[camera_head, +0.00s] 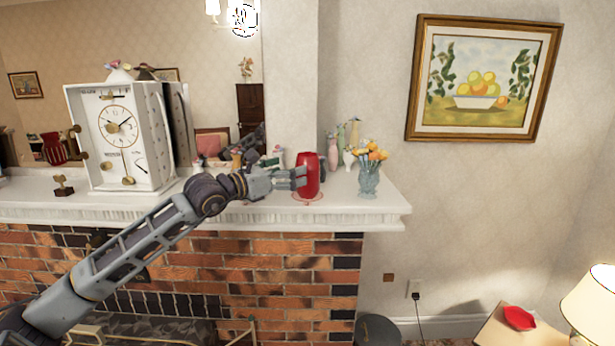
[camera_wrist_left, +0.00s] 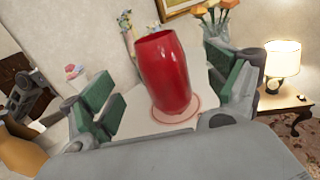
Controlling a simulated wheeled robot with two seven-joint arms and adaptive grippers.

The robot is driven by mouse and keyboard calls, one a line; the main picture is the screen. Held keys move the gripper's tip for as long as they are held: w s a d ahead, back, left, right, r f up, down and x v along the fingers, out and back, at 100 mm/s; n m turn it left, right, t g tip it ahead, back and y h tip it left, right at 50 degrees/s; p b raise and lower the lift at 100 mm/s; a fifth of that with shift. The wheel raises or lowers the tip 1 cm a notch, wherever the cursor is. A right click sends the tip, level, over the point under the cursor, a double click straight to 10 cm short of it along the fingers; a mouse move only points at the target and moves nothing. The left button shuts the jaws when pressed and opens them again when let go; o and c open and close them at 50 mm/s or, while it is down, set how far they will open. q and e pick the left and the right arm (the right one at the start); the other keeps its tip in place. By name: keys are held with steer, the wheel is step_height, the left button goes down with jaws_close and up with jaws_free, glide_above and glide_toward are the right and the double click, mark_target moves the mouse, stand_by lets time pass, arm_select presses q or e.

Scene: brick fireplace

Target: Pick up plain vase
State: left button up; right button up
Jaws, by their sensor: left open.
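A plain red vase (camera_head: 308,176) stands upright on the white mantel shelf (camera_head: 240,215), near its right part. A thin red ring shows on the shelf around its base. My left gripper (camera_head: 290,178) reaches in from the left at the vase's height. In the left wrist view the red vase (camera_wrist_left: 167,72) is between the open green-padded fingers of my left gripper (camera_wrist_left: 170,97). Gaps show on both sides, so the fingers do not appear to grip it. My right gripper is not in view.
A blue-grey vase with orange flowers (camera_head: 369,178) stands to the right of the red vase. Slim flower vases (camera_head: 342,150) stand behind it. A large white clock (camera_head: 122,137) is on the left of the mantel. A framed fruit painting (camera_head: 483,78) hangs on the wall.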

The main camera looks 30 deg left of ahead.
mark_target(307, 175)
arm_select(q)
steer(key=shift+f, duration=1.65)
steer(key=shift+w+r+p, duration=0.15)
steer(key=shift+w+p, duration=0.05)
steer(key=shift+p, duration=0.1)
steer(key=shift+w+d+p, duration=0.25)
steer(key=shift+w+p, duration=0.15)
steer(key=shift+w, duration=0.3)
steer(key=shift+w+d, duration=0.1)
steer(key=shift+w, duration=0.05)
steer(key=shift+w+d+p, duration=0.1)
steer(key=shift+w+p, duration=0.2)
steer(key=shift+w, duration=0.05)
steer(key=shift+p+x, duration=0.9)
steer(key=shift+x, duration=0.8)
steer(key=shift+w+d, duration=0.25)
steer(key=shift+w, duration=0.3)
